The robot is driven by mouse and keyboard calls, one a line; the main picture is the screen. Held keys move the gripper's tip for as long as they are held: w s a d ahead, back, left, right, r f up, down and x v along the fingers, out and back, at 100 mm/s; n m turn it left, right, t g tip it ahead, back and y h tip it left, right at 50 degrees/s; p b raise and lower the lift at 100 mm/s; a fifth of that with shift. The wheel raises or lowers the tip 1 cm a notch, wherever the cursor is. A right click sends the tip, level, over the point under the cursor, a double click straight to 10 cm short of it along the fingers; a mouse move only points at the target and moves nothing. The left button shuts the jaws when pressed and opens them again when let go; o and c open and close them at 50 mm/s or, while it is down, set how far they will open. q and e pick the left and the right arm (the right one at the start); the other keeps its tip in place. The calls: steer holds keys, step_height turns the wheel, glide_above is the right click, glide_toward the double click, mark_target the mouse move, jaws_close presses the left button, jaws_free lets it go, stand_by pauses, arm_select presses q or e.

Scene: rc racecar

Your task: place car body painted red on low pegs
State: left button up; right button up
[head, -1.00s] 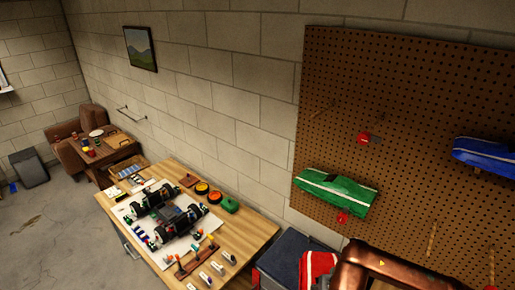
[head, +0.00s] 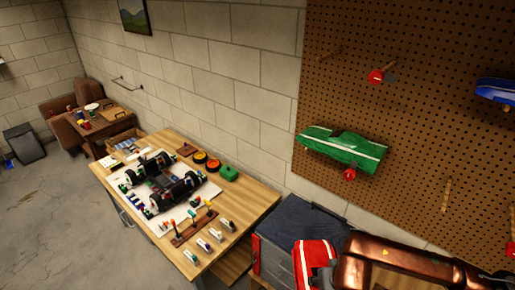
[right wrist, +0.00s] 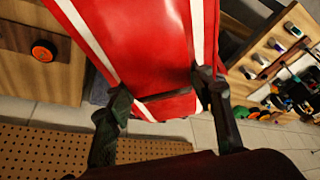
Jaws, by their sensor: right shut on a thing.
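The red car body (head: 312,256) with white stripes is at the bottom of the head view, in front of a dark blue-grey cabinet. It also fills the upper middle of the right wrist view (right wrist: 150,45). My right gripper (right wrist: 163,92) is shut on it, with dark fingers at both sides of one end. In the head view my copper-coloured right arm hides part of this grip. A bare wooden peg (head: 446,195) sticks out low on the pegboard (head: 410,140), right of the green car body (head: 345,147). My left gripper is not in view.
A blue car body (head: 497,89) hangs at the right edge. Red-tipped pegs show above (head: 378,77) and below (head: 349,174) the green body. A workbench (head: 250,215) with a car chassis (head: 160,183) and tools stands left of the cabinet (head: 300,228).

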step_height(320, 180, down, 9)
steer(key=b, duration=0.6)
steer(key=shift+b, duration=0.35)
steer(key=shift+w+r, duration=0.1)
steer(key=shift+r, duration=0.05)
